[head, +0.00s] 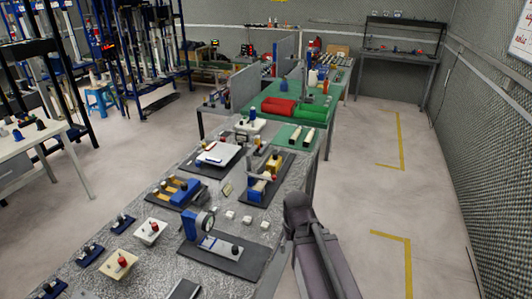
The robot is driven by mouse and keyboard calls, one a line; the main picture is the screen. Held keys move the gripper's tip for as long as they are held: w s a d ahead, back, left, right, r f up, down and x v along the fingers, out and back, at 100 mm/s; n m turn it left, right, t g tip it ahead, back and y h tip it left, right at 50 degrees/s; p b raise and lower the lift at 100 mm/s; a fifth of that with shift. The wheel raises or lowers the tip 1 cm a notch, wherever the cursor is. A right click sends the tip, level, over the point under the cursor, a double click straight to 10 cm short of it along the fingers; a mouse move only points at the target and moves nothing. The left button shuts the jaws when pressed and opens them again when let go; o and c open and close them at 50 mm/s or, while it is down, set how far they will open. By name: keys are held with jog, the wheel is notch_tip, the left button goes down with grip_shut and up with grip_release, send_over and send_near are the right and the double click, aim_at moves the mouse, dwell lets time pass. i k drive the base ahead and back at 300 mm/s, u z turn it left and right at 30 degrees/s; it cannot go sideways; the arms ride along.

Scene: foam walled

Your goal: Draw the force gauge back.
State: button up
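What looks like the force gauge (203,223) is a blue block with a round, dark-rimmed dial. It stands upright at the left end of a black base plate (238,263) near the front of the speckled grey table. A pale slide or rail with a dark knob (235,249) lies on the plate to its right. I cannot make out whether the gauge touches the slide. My dark arm (318,250) rises at the lower right, just beyond the table's right edge. My gripper's fingers do not show.
Small white blocks (247,220) lie behind the plate. Blue-and-yellow fixtures (178,193) and a white-topped tray (217,153) stand farther back. Small boxes with red knobs (119,263) sit at left. The floor right of the table is open, with yellow markings (400,140).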

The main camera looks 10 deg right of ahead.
aim_at(274, 164)
jog(key=k, duration=1.35)
jog(key=z, duration=0.65)
jog(key=i, duration=1.55)
jog(key=u, duration=0.6)
jog(key=i, duration=0.4)
jog(key=u, duration=0.15)
